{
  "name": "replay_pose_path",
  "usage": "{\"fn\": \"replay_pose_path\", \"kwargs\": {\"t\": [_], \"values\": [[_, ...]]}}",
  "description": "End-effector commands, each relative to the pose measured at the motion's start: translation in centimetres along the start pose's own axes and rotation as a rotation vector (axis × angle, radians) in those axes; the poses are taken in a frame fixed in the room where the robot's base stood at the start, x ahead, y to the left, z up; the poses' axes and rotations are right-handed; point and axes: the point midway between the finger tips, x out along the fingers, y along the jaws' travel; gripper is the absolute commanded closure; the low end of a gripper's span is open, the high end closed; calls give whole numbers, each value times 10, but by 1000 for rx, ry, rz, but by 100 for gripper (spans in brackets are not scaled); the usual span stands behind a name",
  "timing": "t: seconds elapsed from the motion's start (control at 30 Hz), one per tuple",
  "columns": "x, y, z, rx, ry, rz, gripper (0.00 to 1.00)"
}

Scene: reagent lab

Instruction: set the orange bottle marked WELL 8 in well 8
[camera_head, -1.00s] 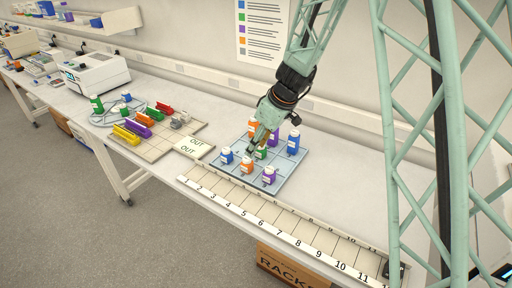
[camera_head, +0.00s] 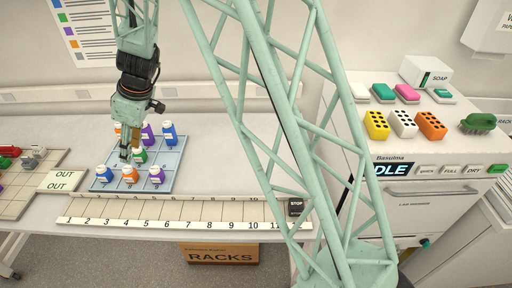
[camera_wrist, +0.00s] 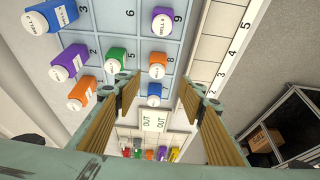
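An orange bottle (camera_head: 129,175) with a white cap stands in the front middle cell of the blue grid tray (camera_head: 184,152). In the wrist view this bottle (camera_wrist: 157,66) is beside the printed 8; its cap lettering is too small to read surely. A second orange bottle (camera_wrist: 81,94) stands in the back row, at the left corner in the head view (camera_head: 118,129). My gripper (camera_head: 129,154) hangs over the tray's left part, pointing down. In the wrist view its fingers (camera_wrist: 157,88) are wide apart with nothing held between them.
Blue (camera_head: 104,174) and purple (camera_head: 156,175) bottles flank the front orange one. A green bottle (camera_head: 139,156) stands mid-tray; purple (camera_head: 147,132) and blue (camera_head: 169,134) bottles stand behind. A numbered strip (camera_head: 180,211) lies in front, an OUT mat (camera_head: 62,181) at left.

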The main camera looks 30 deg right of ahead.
Motion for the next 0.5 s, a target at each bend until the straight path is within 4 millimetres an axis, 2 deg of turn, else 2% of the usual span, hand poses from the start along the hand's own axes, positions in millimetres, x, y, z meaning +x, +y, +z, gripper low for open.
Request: {"fn": "replay_pose_path", "kwargs": {"t": [0.5], "values": [[-105, -37, 12, 117, 10, 14, 63]]}}
